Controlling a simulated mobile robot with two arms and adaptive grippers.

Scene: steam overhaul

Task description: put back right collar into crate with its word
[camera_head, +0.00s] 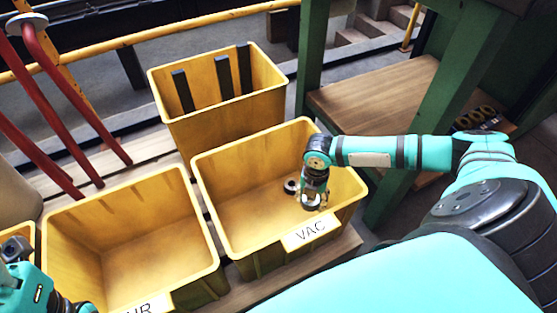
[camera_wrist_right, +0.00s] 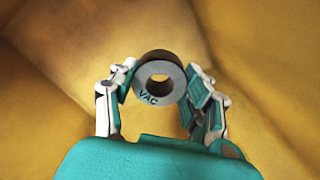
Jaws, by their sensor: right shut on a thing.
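My right gripper (camera_head: 312,196) is inside the yellow crate labelled VAC (camera_head: 225,225), above its floor. It is shut on a grey ring-shaped collar (camera_wrist_right: 159,80) with a dark side and the word VAC on its face. The fingers sit on either side of the collar in the right wrist view (camera_wrist_right: 160,95).
A yellow crate (camera_head: 75,235) with a partly hidden label stands to the left and looks empty. A crate behind (camera_head: 225,128) holds dark upright bars. Several collars (camera_head: 478,118) lie by the green frame at right. Red levers (camera_head: 70,120) stand at left.

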